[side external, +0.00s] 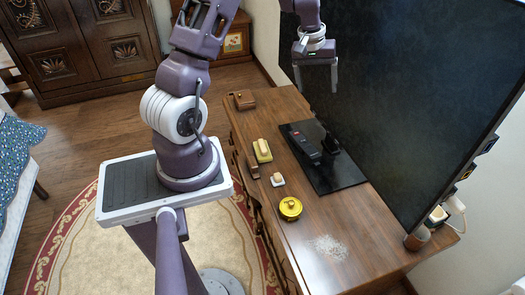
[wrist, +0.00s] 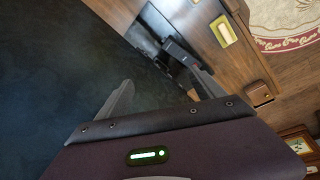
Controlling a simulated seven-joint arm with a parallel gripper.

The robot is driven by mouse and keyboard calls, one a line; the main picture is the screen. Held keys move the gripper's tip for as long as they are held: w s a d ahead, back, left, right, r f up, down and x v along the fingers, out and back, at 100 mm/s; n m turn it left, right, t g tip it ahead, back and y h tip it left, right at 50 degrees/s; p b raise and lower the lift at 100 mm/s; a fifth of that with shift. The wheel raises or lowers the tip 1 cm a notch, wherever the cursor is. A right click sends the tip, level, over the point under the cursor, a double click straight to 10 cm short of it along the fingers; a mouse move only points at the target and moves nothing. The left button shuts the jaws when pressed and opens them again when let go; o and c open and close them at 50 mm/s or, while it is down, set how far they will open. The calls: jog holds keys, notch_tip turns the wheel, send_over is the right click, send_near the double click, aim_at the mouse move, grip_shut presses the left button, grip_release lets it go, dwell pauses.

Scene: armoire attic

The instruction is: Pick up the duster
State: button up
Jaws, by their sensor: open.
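Which object is the duster is not certain. A yellow block with a pale wooden handle (side external: 262,150) lies on the dresser and looks most like one; it also shows in the wrist view (wrist: 223,31). A small white piece with a wooden knob (side external: 277,179) lies nearer the camera and could be another candidate. My gripper (side external: 317,82) is open and empty, pointing down high beside the television screen, above and to the right of the yellow block. Its spread fingers also show in the wrist view (wrist: 162,86), with the block well beyond them.
A large dark television (side external: 410,90) stands along the dresser (side external: 375,225), close to my gripper. A black device (side external: 304,145) lies on its base (side external: 345,177). A brown box (side external: 242,99), a yellow round tin (side external: 290,208), white powder (side external: 327,247) and a brown cup (side external: 417,238) are also there.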

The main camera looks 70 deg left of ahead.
jog(key=s+a+f+n+g, duration=0.1)
jog(key=s+a+f+n, duration=0.15)
jog(key=a+f, duration=0.4)
jog(key=s+a+f+n+g, duration=0.1)
jog(key=s+a+f, duration=0.25)
jog(key=f, duration=0.65)
jog(key=n, duration=0.2)
send_over(262, 143)
jog(key=shift+g, duration=0.3)
notch_tip(262, 143, down, 11)
jog(key=shift+d+r, duration=0.1)
jog(key=shift+r, duration=0.1)
notch_tip(262, 143, down, 7)
jog(key=c, duration=1.5)
notch_tip(262, 143, up, 10)
jog(key=shift+r, duration=0.1)
